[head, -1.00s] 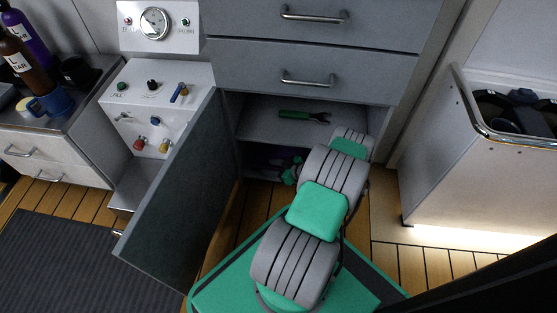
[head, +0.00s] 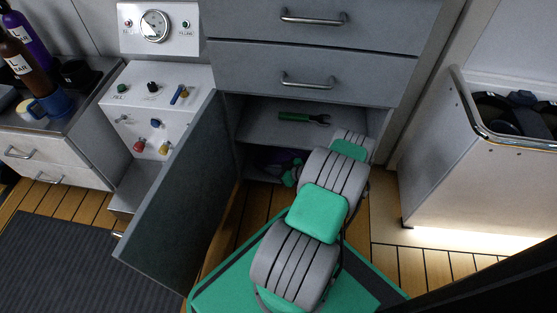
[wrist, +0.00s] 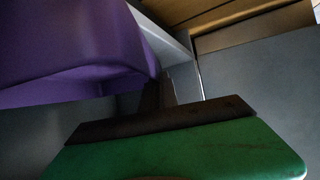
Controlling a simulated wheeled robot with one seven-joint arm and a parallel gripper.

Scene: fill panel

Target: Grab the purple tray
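The purple tray (head: 284,156) lies in the dark lower space of the open cabinet, mostly hidden by shadow and my arm. In the wrist view the purple tray (wrist: 70,45) fills the upper left, very close. My gripper (head: 291,175) is down inside the cabinet beside the tray, small and partly hidden in the head view. In the wrist view a dark finger of my gripper (wrist: 158,92) stands right by the tray's right edge. Contact is not clear. Only one finger can be made out, so its opening cannot be told.
The cabinet door (head: 180,195) stands open at left. A shelf (head: 262,125) with a green-handled wrench (head: 303,118) is above the tray. Closed drawers (head: 310,65) are higher up. A white bin unit (head: 480,175) stands at right, a control panel (head: 158,105) at left.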

